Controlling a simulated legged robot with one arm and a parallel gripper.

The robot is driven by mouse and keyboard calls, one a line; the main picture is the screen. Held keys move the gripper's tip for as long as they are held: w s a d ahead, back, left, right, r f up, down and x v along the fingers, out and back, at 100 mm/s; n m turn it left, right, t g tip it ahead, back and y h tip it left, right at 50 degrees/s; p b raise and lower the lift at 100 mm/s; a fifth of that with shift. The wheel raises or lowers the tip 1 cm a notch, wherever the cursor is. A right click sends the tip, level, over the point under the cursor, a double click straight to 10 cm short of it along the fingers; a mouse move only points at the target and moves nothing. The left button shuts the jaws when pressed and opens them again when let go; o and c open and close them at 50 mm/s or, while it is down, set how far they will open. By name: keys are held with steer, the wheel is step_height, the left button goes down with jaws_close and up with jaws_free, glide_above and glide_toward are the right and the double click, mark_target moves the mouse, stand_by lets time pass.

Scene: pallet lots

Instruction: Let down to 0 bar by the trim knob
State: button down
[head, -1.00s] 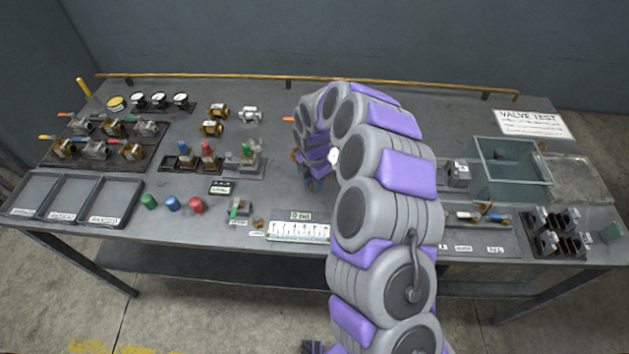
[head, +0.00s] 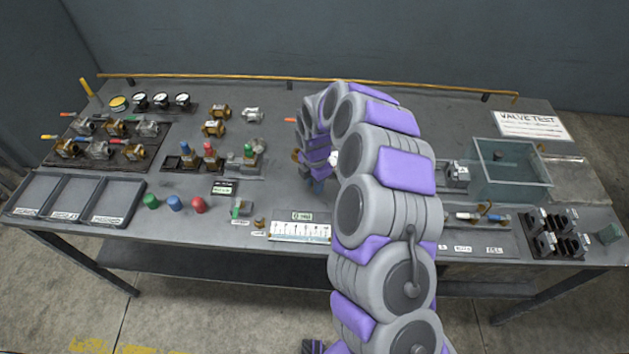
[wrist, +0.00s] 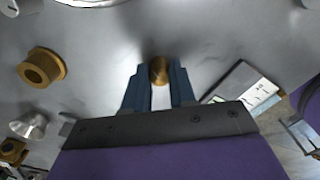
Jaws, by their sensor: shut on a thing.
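My gripper (wrist: 159,74) has its two blue fingers on either side of a small round brass knob (wrist: 160,68) in the wrist view and is shut on it. The knob stands just above the grey bench top; its lower part is hidden by the fingers. In the head view my gripper (head: 318,184) points down at the middle of the bench, and my arm hides the knob. A small readout plate (head: 302,216) sits above the white scale strip (head: 300,231), in front of my gripper; its text is too small to read surely.
A brass ring fitting (wrist: 42,67) lies to the left in the wrist view. In the head view, red, blue and green capped valves (head: 208,153) stand left of my arm. A clear-walled tank (head: 510,172) stands at right. Grey trays (head: 75,200) fill the left front.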

steer(key=m+p, duration=0.3)
steer(key=m, duration=0.1)
steer(key=shift+w+r, duration=0.25)
steer(key=shift+r, duration=0.05)
steer(key=m+p, duration=0.2)
steer(key=m, duration=0.3)
steer(key=shift+m+p, duration=0.3)
steer(key=shift+p, duration=0.05)
steer(key=m+p, duration=0.2)
steer(key=m, duration=0.2)
steer(key=shift+f+m, duration=0.1)
steer(key=shift+m, duration=0.2)
steer(key=m+p, duration=0.1)
steer(key=m, duration=0.3)
steer(key=shift+m, duration=0.3)
steer(key=m+p, duration=0.1)
steer(key=m, duration=0.7)
steer(key=shift+f, duration=0.1)
steer(key=m, duration=0.4)
steer(key=shift+s+m+b, duration=0.15)
steer(key=shift+m+b, duration=0.2)
steer(key=shift+m, duration=1.55)
